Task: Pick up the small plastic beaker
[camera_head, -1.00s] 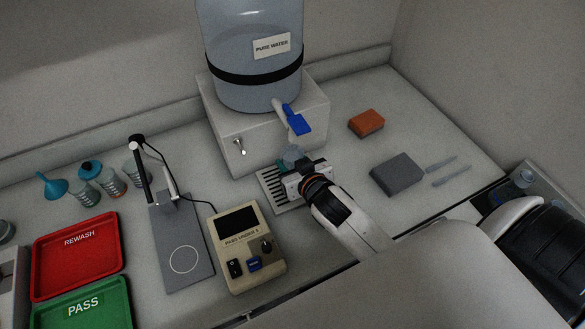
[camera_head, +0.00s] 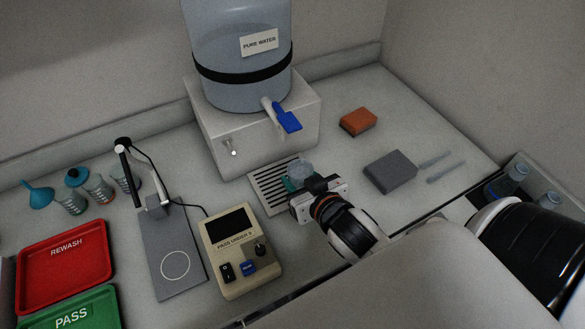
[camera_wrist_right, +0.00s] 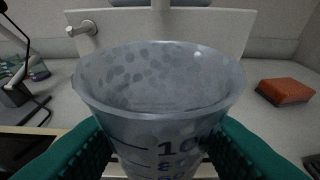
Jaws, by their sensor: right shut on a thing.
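The small plastic beaker (camera_wrist_right: 160,110) is clear with dark graduation marks and fills the middle of the right wrist view, upright, with drops or spots on its inner wall. The teal fingers of my right gripper (camera_wrist_right: 155,150) are shut on it from both sides. In the head view the beaker (camera_head: 300,171) shows in front of my right gripper (camera_head: 299,184), over the slotted drip grate below the water tap. Its base is hidden. My left gripper is not in view.
The water tank (camera_head: 238,60) stands on a white box (camera_head: 265,135) with a blue-handled tap (camera_head: 285,118). Nearby are an orange sponge (camera_head: 358,121), a grey block (camera_head: 390,171), a meter (camera_head: 232,285), a grey stand (camera_head: 168,255), a red tray (camera_head: 65,268) and a green tray (camera_head: 70,312).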

